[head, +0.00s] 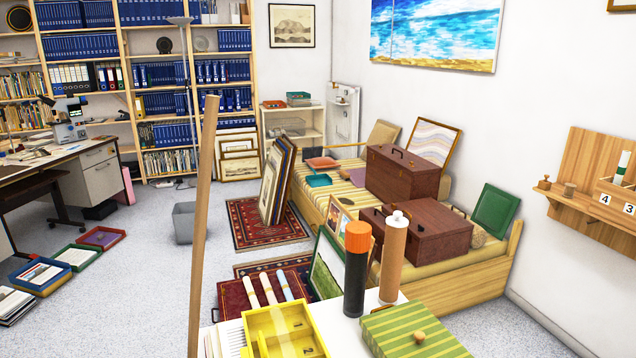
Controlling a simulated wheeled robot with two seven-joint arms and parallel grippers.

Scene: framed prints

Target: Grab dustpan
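I cannot make out a dustpan for certain in the head view. A long wooden pole (203,225) stands nearly upright in the left-centre foreground; its lower end is cut off by the bottom of the frame, so I cannot tell what it belongs to. A red flat tray-like item (321,163) and a teal one (318,180) lie on the striped daybed, too small to identify. Neither of my grippers is in view.
A white surface in front holds a yellow divided box (262,318), a black tube with orange cap (356,270), a brown tube (393,258) and a green striped lid (415,335). Grey floor (130,270) is open at left.

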